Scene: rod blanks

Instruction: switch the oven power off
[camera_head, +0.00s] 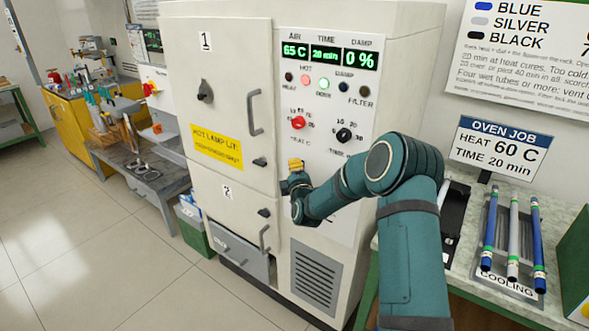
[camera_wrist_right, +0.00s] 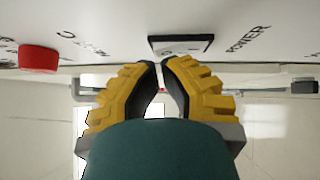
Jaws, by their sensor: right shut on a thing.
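The oven (camera_head: 370,60) is a tall cream cabinet with a control panel on its right side. Its display (camera_head: 329,52) is lit and reads 65 C, 20 min and 0 %. The black power switch (camera_wrist_right: 181,43) lies beside the word POWER in the right wrist view; in the head view my right arm hides it. My left gripper is in neither view.
A red heat knob (camera_head: 298,122) and a black time knob (camera_head: 344,135) sit above my gripper. A red control (camera_wrist_right: 38,60) is beside the switch. Door handles (camera_head: 255,112) stick out at left. A bench with rods (camera_head: 513,235) stands at right.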

